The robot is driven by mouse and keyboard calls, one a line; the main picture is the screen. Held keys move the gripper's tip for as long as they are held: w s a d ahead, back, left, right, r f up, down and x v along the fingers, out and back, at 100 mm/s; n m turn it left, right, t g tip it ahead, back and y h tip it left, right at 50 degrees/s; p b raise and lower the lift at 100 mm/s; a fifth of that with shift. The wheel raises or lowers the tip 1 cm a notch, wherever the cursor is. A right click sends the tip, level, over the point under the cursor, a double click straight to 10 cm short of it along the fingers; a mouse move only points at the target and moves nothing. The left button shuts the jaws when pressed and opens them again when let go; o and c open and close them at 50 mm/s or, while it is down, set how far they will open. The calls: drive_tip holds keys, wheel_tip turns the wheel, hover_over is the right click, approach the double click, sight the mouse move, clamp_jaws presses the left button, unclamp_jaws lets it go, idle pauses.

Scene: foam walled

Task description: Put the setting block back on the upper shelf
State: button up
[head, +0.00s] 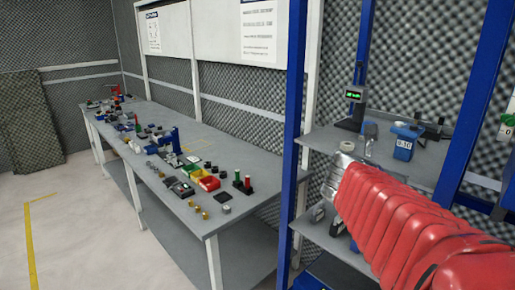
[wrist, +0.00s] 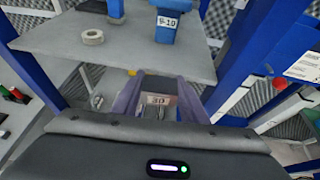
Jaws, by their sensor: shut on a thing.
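The setting block (wrist: 158,100), a grey metal block marked 30 with a dark top, is between the fingers of my gripper (wrist: 160,106) in the wrist view. My gripper is shut on it. In that view the block overlaps the near edge of the upper shelf (wrist: 60,72); I cannot tell its exact height against the shelf. In the head view the grey upper shelf (head: 318,139) shows at the right, partly covered by my red arm. The block and fingertips cannot be made out there.
On the upper shelf are a pale ring (head: 347,146), a blue item labelled 9-10 (head: 403,148) and a stand with a green display (head: 354,96). Blue posts (head: 294,130) flank the shelves. A long grey bench (head: 215,222) with many small items stands left.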

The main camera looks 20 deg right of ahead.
drive_tip(key=w+a+f+n+t+y, duration=0.1)
drive_tip(key=w+a+f+n+t, duration=0.1)
drive_tip(key=w+a+f, duration=0.6)
drive_tip(key=w+a+f+n+t+y, duration=0.2)
drive_tip(key=w+a+f+n+y, duration=0.1)
drive_tip(key=a+f, duration=0.6)
drive_tip(key=w+a+f+n+t+y, duration=0.3)
drive_tip(key=w+a+f, duration=0.3)
drive_tip(key=a+f, duration=0.4)
drive_tip(key=a+n+y, duration=0.1)
drive_tip(key=a, duration=0.5)
drive_tip(key=shift+w, duration=0.25)
drive_tip(key=shift+d, duration=0.1)
